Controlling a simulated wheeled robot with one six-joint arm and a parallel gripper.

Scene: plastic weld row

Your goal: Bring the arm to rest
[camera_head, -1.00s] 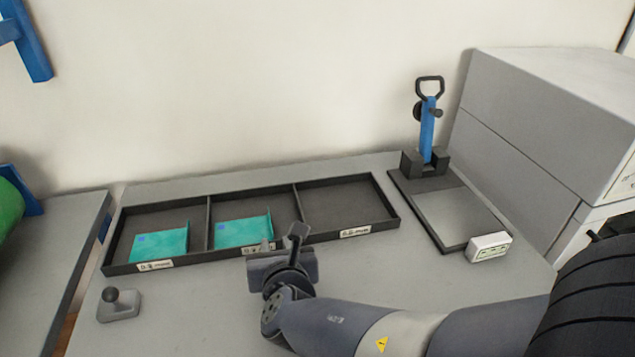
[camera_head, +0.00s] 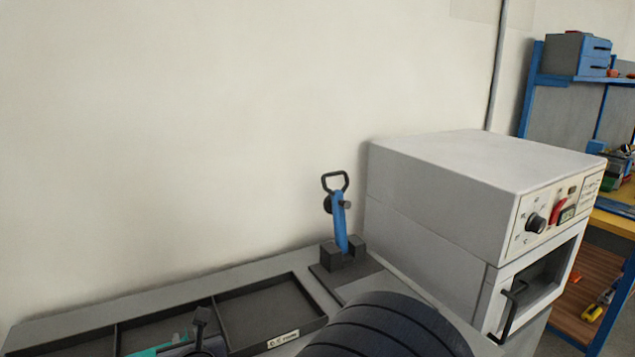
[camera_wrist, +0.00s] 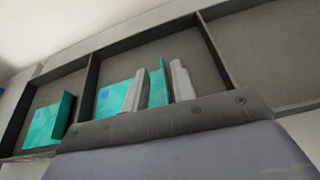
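My gripper (camera_wrist: 158,88) shows in the wrist view with its two pale fingers apart and nothing clasped between them. Beyond the fingers, a teal angled piece (camera_wrist: 115,92) with a blue square lies in the middle compartment of the dark tray (camera_wrist: 92,72); its upright flange shows in the gap between the fingers. A second teal piece (camera_wrist: 45,122) lies in the compartment to the left. In the head view, part of my wrist shows at the bottom edge over the tray (camera_head: 215,297); the fingertips are hidden there.
A blue-handled press (camera_head: 341,222) stands on its dark base behind the tray's right end. A large grey oven-like cabinet (camera_head: 470,200) with a dial and front door stands right of it. The tray's right compartment (camera_head: 265,315) is empty. Blue shelving (camera_head: 530,90) stands far right.

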